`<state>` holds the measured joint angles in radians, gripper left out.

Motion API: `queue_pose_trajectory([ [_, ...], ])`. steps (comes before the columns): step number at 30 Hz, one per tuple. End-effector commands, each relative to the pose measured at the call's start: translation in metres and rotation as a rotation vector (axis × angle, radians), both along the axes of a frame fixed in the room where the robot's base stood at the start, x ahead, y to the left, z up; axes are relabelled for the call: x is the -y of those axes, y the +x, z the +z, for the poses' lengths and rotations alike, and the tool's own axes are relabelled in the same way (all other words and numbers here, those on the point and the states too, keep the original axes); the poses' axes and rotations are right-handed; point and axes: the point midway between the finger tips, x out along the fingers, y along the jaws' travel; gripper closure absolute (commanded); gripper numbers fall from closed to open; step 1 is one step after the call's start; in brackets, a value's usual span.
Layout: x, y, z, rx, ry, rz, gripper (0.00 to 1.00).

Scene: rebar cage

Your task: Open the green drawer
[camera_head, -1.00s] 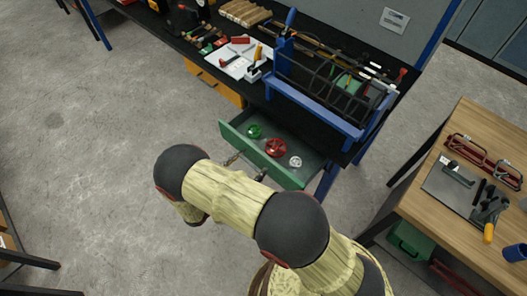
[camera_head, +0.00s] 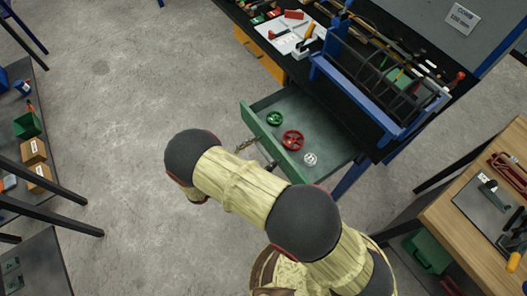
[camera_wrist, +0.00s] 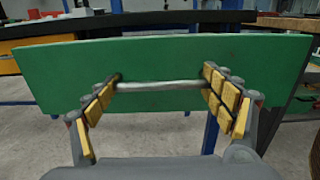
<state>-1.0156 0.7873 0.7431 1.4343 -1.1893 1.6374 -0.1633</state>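The green drawer (camera_head: 272,141) is pulled out from under the black workbench, its inside showing in the head view. In the wrist view its green front (camera_wrist: 160,60) fills the middle. A grey bar handle (camera_wrist: 160,86) runs across the front, between the yellow-padded fingers of my gripper (camera_wrist: 165,88). The fingers are wide apart, one near each end of the handle; whether they touch it I cannot tell. In the head view my gripper (camera_head: 256,153) is at the drawer front, partly hidden by my arm.
The drawer holds a green wheel (camera_head: 274,118), a red wheel (camera_head: 293,140) and a white wheel (camera_head: 310,159). An orange drawer (camera_head: 259,54) is beside it. A blue rack (camera_head: 362,90) stands on the bench. A wooden table (camera_head: 449,215) is at right.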

Motion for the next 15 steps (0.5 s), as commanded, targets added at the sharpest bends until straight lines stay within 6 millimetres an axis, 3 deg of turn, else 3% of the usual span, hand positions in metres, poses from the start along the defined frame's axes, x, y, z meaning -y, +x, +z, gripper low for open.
queue_pose_trajectory([
  [9,0.0013,-0.0006,-0.0009,-0.002,-0.002,-0.001,0.00],
  [15,0.0008,-0.0002,-0.0005,-0.001,-0.001,-0.001,0.00],
])
